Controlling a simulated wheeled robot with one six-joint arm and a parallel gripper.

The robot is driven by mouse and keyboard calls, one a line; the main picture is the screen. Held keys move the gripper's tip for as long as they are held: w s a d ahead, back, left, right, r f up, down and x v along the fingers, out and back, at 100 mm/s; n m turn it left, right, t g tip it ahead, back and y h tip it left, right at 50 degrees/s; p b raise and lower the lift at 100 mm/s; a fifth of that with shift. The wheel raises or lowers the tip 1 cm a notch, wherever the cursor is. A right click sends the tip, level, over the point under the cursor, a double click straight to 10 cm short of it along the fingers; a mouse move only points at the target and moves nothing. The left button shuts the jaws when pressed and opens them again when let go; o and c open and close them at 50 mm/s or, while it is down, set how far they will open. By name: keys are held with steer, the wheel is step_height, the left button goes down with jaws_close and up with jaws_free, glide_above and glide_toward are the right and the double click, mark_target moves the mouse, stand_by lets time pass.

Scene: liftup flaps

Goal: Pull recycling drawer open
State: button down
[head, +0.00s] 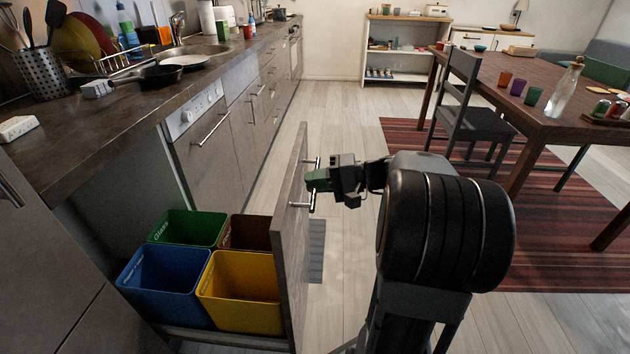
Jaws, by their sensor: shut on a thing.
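The recycling drawer (290,235) is pulled out from under the counter, and its tall grey front panel stands clear of the cabinet line. Inside it are a blue bin (165,285), a yellow bin (240,292), a green bin (188,228) and a brown bin (250,232). The bar handle (312,200) is on the panel's outer face. My gripper (318,181) is at this handle and shut on it. The fingertips partly hide the middle of the bar.
A counter (90,145) with a sink, pan and dishes runs along the left. Closed cabinet fronts and a dishwasher (200,140) lie beyond the drawer. A dining table (560,125) and chair (470,120) stand at the right on a striped rug.

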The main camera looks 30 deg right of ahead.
steer(key=c, duration=1.2)
jaws_free()
steer(key=p+v, duration=0.3)
steer(key=v, duration=1)
steer(key=shift+s+d+p, duration=0.25)
steer(key=shift+d+p, duration=0.05)
steer(key=shift+p, duration=0.1)
steer(key=shift+r, duration=0.1)
steer(key=s+a+r+n+g+h+p, duration=0.1)
steer(key=a+r+g+h+p, duration=0.2)
steer(key=a+r+p, duration=0.35)
steer(key=a+r+n+g+h+p, duration=0.15)
steer(key=a+r+g+p, duration=0.25)
steer(key=a+p, duration=0.45)
steer(key=s+a+r+n+h+p, duration=0.1)
steer(key=a+r+h+p, duration=0.1)
steer(key=r+h+p, duration=0.1)
steer(key=s+a+r+n+t+h+p, duration=0.1)
steer(key=r+h+p, duration=0.2)
steer(key=r+p, duration=0.2)
steer(key=s+a+r+n+t+h+p, duration=0.1)
steer(key=s+a+r+n+h+p, duration=0.1)
steer(key=p, duration=0.6)
steer(key=shift+a+r+h, duration=0.15)
steer(key=shift+r+h, duration=0.1)
steer(key=shift+r, duration=0.35)
steer(key=shift+a+r+h, duration=0.15)
steer(key=shift+r+h, duration=0.05)
steer(key=shift+r, duration=0.35)
